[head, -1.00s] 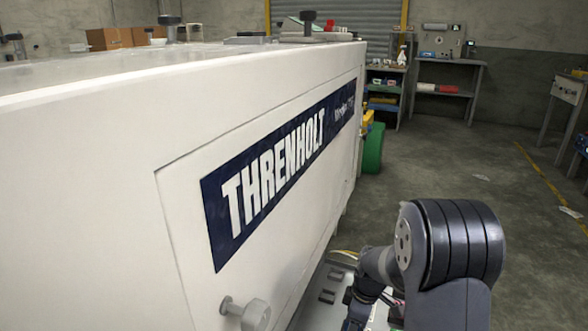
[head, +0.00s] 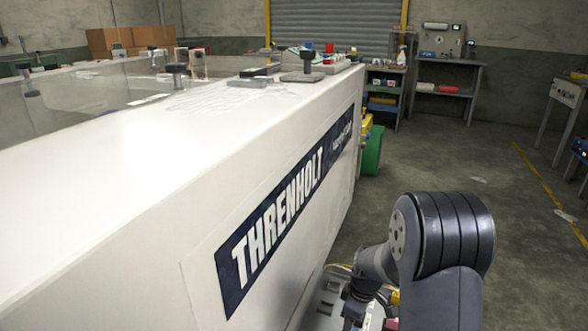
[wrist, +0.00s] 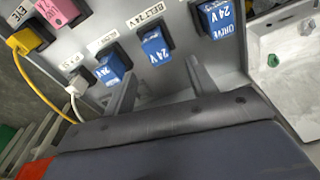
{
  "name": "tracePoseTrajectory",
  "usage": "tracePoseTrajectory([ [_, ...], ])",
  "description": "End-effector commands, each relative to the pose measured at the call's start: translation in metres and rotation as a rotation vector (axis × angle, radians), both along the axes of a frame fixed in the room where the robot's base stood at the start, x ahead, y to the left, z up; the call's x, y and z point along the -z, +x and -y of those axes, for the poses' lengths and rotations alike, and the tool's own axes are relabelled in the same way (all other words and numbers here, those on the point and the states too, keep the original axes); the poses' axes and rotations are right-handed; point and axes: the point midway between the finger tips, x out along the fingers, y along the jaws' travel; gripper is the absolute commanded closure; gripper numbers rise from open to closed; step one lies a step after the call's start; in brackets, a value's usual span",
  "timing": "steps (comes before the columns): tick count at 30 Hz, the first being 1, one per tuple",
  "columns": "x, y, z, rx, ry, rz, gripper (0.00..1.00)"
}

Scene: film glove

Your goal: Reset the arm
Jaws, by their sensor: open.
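My arm (head: 440,240) rises at the lower right of the head view, folded beside the white machine, with its wrist end low near the machine's side. In the wrist view, the two fingers of my gripper (wrist: 161,84) stand apart with nothing between them. They point toward a grey panel (wrist: 170,22) with labelled sockets. Blue 24 V plugs sit in it, one of them (wrist: 156,48) near the gap between the fingers. Whether a finger touches the panel I cannot tell.
The white THRENHOLT machine (head: 150,210) fills the left. Knobs and small fittings (head: 303,68) stand on its top. A yellow plug (wrist: 25,41) and a white plug (wrist: 77,84) trail cables.

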Motion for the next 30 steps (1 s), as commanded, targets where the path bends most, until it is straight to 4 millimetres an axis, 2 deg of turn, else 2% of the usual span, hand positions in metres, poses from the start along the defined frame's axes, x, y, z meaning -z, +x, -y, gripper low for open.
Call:
tracePoseTrajectory([
  [1, -0.006, -0.001, 0.0, 0.02, -0.001, -0.003, 0.46],
  [18, -0.016, -0.012, 0.002, 0.261, -0.018, -0.005, 0.46],
  [30, -0.016, -0.014, 0.002, 0.32, -0.021, -0.003, 0.46],
])
